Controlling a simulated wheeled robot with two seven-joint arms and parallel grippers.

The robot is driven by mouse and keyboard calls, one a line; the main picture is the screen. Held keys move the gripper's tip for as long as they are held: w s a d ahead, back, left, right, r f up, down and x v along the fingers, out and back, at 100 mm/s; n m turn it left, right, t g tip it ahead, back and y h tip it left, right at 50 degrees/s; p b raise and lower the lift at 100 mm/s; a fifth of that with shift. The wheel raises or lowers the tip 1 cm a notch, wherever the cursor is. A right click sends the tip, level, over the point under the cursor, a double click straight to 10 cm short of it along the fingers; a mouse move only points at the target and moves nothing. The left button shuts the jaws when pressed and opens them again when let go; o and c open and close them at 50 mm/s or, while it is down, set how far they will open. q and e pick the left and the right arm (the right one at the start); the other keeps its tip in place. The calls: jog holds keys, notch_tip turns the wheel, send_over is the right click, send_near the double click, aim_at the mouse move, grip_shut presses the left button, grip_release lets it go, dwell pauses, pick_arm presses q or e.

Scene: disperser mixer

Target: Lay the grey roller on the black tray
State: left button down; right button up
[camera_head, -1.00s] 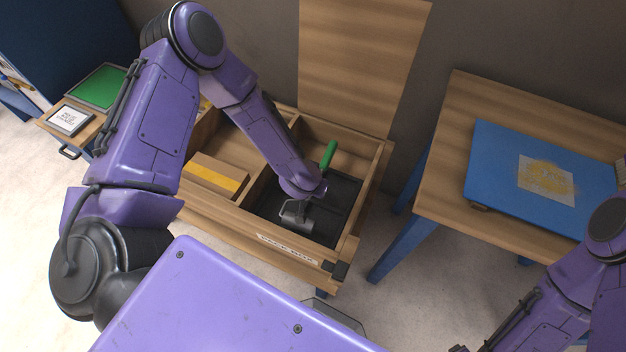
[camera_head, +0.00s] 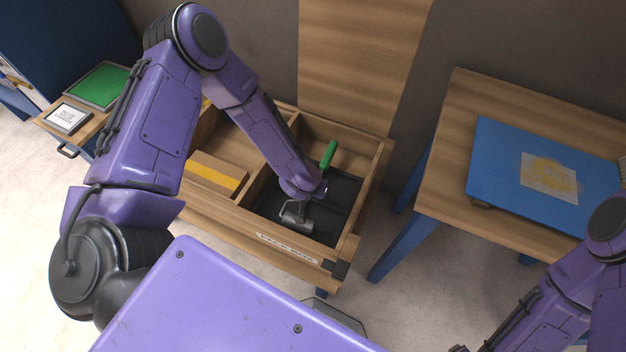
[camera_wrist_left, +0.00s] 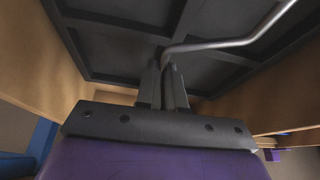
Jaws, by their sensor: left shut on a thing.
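The grey roller (camera_head: 297,217) has a green handle (camera_head: 328,154) and a bent metal rod, which shows in the left wrist view (camera_wrist_left: 230,42). The black tray (camera_head: 345,193) lies in the right compartment of the wooden box; its ribbed floor fills the upper left wrist view (camera_wrist_left: 120,45). My left gripper (camera_wrist_left: 163,75) is shut on the roller's metal rod, over the tray. In the head view my left wrist hides part of the rod. The roller is over the tray's near part; I cannot tell whether it touches the floor. My right gripper is out of view.
The wooden box (camera_head: 290,256) has raised walls, a divider and an upright lid (camera_head: 362,60). A box with a yellow stripe (camera_head: 217,176) lies in its left compartment. A table with a blue board (camera_head: 492,165) stands at right, and a green panel (camera_head: 98,87) lies at left.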

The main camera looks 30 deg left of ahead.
pick_arm(q)
jog(key=shift+f+b, duration=0.35)
jog(key=shift+f, duration=0.2)
jog(key=c, duration=1.2)
grip_release()
jog(key=shift+r, duration=0.15)
jog(key=p+v, duration=0.1)
jog(key=v, duration=0.9)
jog(key=shift+s+r, duration=0.1)
jog(key=shift+r, duration=0.05)
